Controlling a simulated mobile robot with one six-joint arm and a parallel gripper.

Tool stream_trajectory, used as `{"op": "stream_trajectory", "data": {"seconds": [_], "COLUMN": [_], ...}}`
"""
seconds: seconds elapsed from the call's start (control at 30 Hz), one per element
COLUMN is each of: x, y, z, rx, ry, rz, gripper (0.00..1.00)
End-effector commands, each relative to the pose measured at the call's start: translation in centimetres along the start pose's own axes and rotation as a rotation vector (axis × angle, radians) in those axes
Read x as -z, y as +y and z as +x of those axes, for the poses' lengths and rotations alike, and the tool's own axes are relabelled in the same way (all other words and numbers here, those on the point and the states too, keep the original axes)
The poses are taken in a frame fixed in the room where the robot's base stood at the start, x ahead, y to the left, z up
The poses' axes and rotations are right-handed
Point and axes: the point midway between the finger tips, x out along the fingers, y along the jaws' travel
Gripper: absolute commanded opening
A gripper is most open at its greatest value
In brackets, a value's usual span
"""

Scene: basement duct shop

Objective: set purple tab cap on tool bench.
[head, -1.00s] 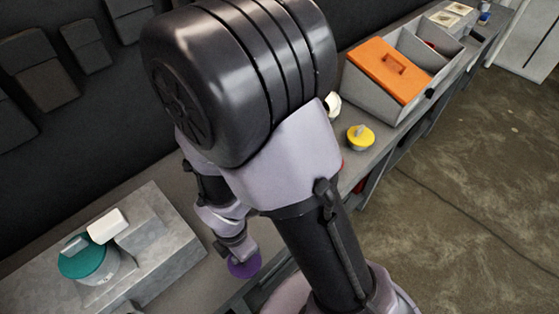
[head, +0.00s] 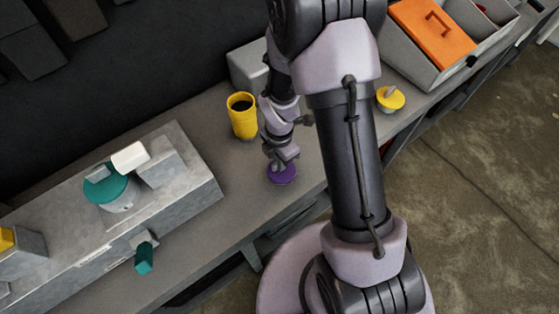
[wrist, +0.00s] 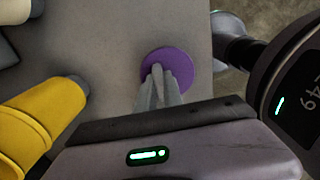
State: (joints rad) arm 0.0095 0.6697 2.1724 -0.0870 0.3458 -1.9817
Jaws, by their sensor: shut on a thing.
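The purple tab cap (head: 283,175) is a round purple disc. My gripper (head: 279,164) is shut on it from above, over the grey tool bench (head: 215,227). In the wrist view the purple cap (wrist: 181,66) shows at the tips of my gripper's fingers (wrist: 157,80), with the grey bench top (wrist: 125,40) behind it. Whether the cap touches the bench or hangs just above it I cannot tell. The fingers hide the cap's tab.
A yellow open cup (head: 243,117) stands on the bench left of my gripper. A yellow cap (head: 390,99) lies to the right, before a grey bin with an orange lid (head: 432,33). A grey block with a teal-capped item (head: 111,190) stands at left. Bench around the purple cap is clear.

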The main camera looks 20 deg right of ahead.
Motion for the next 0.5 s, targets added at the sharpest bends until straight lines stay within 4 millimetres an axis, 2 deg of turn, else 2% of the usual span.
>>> {"op": "stream_trajectory", "data": {"seconds": [0.07, 0.1, 0.2, 0.5], "x": [0.01, 0.02, 0.02, 0.03], "y": [-0.01, -0.02, -0.02, -0.02], "z": [0.39, 0.37, 0.29, 0.06], "rx": [0.0, 0.0, 0.0, 0.0], "ry": [0.0, 0.0, 0.0, 0.0], "rz": [0.0, 0.0, 0.0, 0.0], "gripper": [0.0, 0.15, 0.33, 0.33]}}
